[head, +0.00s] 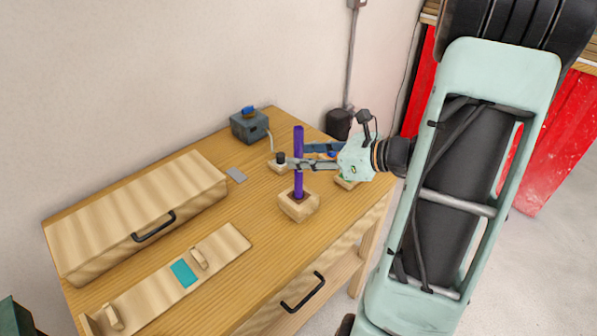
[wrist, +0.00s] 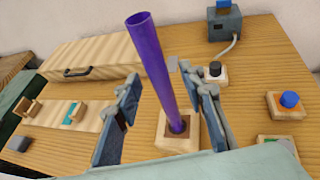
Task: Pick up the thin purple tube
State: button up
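The thin purple tube (head: 299,146) stands upright in a square wooden block (head: 299,207) on the table. In the wrist view the tube (wrist: 153,67) rises from the block's dark hole (wrist: 181,130) and leans left in the picture. My gripper (head: 307,157) reaches in from the right at about the tube's mid-height. In the wrist view my gripper (wrist: 162,105) is open, with one blue-padded finger on each side of the tube. A gap shows at the left finger. The tube's lower part is close to the right finger, and I cannot tell if they touch.
A wooden box with a black handle (head: 135,213) and a board with small brackets and a teal patch (head: 184,273) lie to the left. A grey box with a blue top (head: 250,125) stands behind. Small button blocks (wrist: 286,105) are near the gripper.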

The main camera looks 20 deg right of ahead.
jog(key=shift+x, duration=0.95)
jog(key=shift+c, duration=0.3)
grip_shut()
